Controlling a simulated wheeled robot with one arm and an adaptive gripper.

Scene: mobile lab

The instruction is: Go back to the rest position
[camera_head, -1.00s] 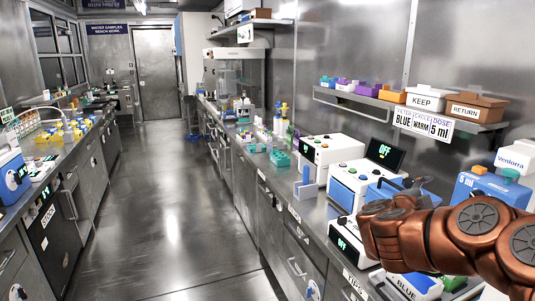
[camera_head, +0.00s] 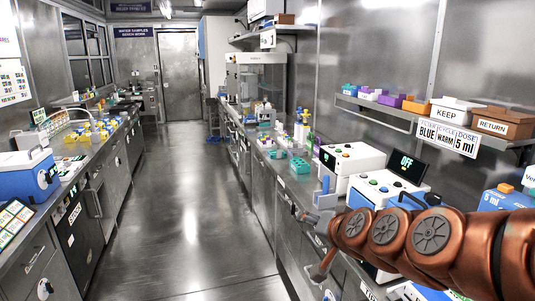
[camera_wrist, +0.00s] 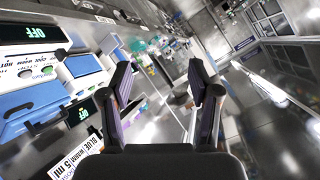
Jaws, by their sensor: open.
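In the wrist view my gripper (camera_wrist: 163,82) is open. Its two dark fingers stand well apart with nothing between them. The wrist view is tilted, with the bench and its devices at left and the aisle at right. In the head view my copper-coloured arm (camera_head: 430,235) reaches in from the right edge across the front of the right bench (camera_head: 272,178). Its far end is beside the bench's front edge, near the white device with the OFF screen (camera_head: 405,163). The arm covers part of that device and the bench behind it.
A white machine with coloured buttons (camera_head: 350,160) and several teal racks (camera_head: 299,165) stand on the right bench. A wall shelf holds the KEEP box (camera_head: 455,112) and RETURN box (camera_head: 503,123). The aisle floor (camera_head: 190,215) is clear up to the door (camera_head: 178,72).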

